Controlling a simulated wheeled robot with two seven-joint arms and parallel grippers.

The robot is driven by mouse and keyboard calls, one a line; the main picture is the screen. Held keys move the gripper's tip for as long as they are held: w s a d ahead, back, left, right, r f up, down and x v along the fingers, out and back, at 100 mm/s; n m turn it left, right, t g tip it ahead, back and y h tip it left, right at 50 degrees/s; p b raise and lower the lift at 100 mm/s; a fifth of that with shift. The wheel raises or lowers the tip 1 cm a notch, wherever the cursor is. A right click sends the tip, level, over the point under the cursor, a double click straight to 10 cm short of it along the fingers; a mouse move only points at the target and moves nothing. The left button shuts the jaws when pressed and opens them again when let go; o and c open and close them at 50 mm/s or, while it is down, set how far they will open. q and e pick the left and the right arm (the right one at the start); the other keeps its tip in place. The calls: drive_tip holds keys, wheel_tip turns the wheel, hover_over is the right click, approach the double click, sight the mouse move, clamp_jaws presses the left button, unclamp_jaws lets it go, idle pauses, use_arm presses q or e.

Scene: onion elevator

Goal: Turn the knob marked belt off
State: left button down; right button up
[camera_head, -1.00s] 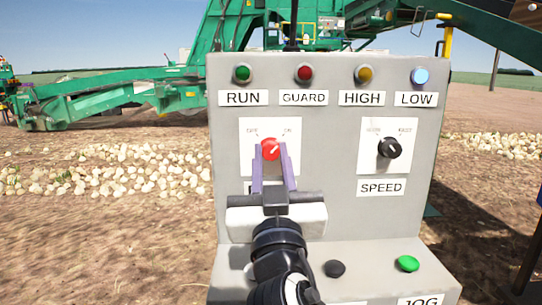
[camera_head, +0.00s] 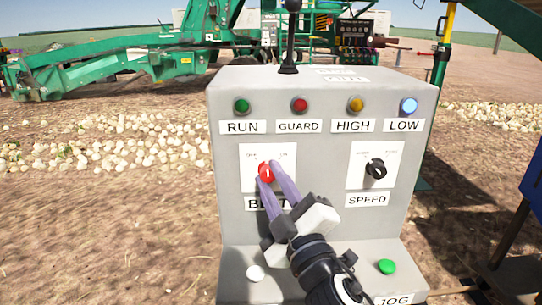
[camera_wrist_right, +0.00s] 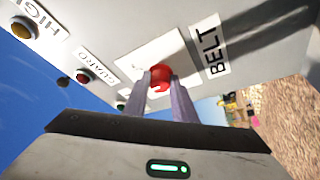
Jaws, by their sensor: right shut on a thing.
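The red belt knob (camera_head: 266,172) sits on a white plate (camera_head: 255,154) on the grey control box, above a label that reads BELT in the right wrist view (camera_wrist_right: 211,51). My right gripper (camera_head: 271,183) reaches up from below right, its purple fingers shut on the red knob. In the right wrist view the two fingertips hold the red knob (camera_wrist_right: 160,77) from either side. The knob's white pointer line stands nearly upright in the head view. The fingers and gripper body hide part of the BELT label (camera_head: 252,203). My left gripper is not in view.
A black SPEED knob (camera_head: 375,168) is to the right. RUN, GUARD, HIGH and LOW lamps line the top; LOW (camera_head: 408,105) glows pale blue. White (camera_head: 256,273) and green (camera_head: 387,266) buttons sit on the lower ledge. A black stick (camera_head: 289,40) stands on top.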

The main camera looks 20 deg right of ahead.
drive_tip(key=n+g+p, duration=0.1)
drive_tip(key=n+p, duration=0.2)
drive_tip(key=p, duration=0.1)
drive_tip(key=r+n+g+y+p, duration=0.1)
drive_tip(key=n+p, duration=0.1)
drive_tip(key=p, duration=0.2)
drive_tip(key=shift+n+p, duration=0.35)
drive_tip(key=shift+n, duration=0.05)
drive_tip(key=shift+d+f+n+g+p, duration=0.15)
drive_tip(key=shift+n+g+p, duration=0.25)
drive_tip(key=shift+n+p, duration=0.65)
drive_tip(key=shift+f, duration=0.1)
drive_tip(key=shift+n, duration=0.25)
drive_tip(key=o, duration=1)
drive_tip(key=shift+o, duration=0.2)
